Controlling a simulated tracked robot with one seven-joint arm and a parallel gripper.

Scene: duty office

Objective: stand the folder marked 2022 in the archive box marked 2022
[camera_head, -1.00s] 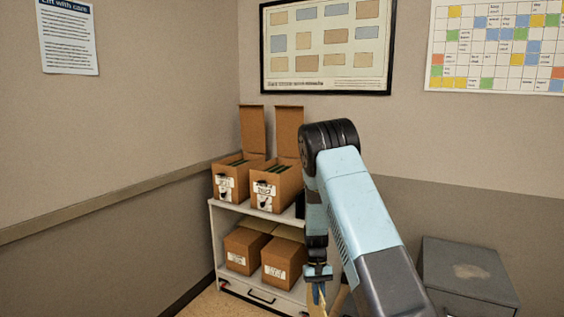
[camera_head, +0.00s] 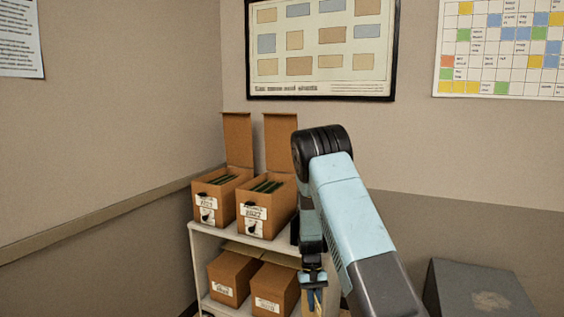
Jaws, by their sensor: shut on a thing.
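Two open archive boxes with raised lids stand side by side on the top shelf, a left box (camera_head: 208,213) and a right box (camera_head: 253,220). Both hold dark green folders (camera_head: 267,186). Each has a white label with dark writing, too blurred to read with certainty.
Two closed boxes, a left one (camera_head: 229,278) and a right one (camera_head: 273,289), fill the lower shelf of the white shelf unit (camera_head: 232,237). A grey cabinet (camera_head: 475,292) stands at the lower right. Walls close in behind and to the left.

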